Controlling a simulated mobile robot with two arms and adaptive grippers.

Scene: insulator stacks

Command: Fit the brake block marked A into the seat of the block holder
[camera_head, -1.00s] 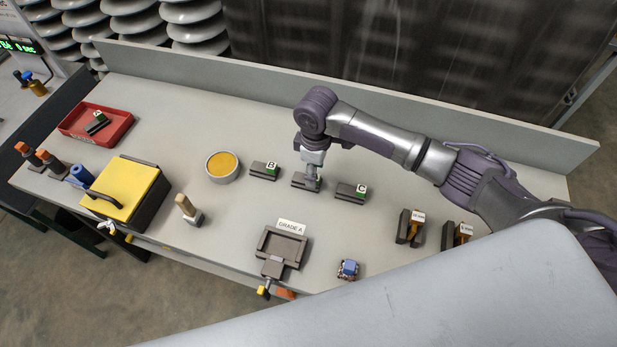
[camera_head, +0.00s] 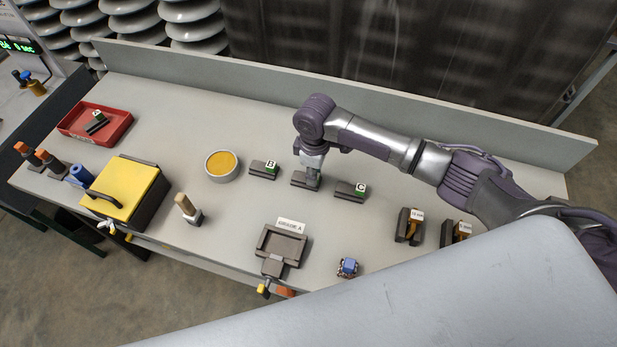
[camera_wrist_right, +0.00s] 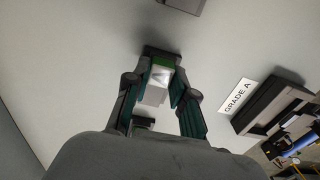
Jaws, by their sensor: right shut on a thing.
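A dark block (camera_head: 299,181) lies on the bench between the blocks marked B and C. My right gripper (camera_head: 314,183) is over its right end, with fingers shut on it. The block appears still on the bench. The block holder (camera_head: 262,243), a dark frame with an open, empty recess, sits nearer the front edge below a "GRADE A" sign (camera_head: 291,226). It also shows in the right wrist view (camera_wrist_right: 262,104). My left gripper is not in view.
Block B (camera_head: 263,170) lies left of the gripped block and block C (camera_head: 349,191) right. A round tin (camera_head: 222,178), a wooden-handled tool (camera_head: 188,208), a yellow-lidded box (camera_head: 122,190) and a red tray (camera_head: 76,122) stand farther left. Bench between gripper and holder is clear.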

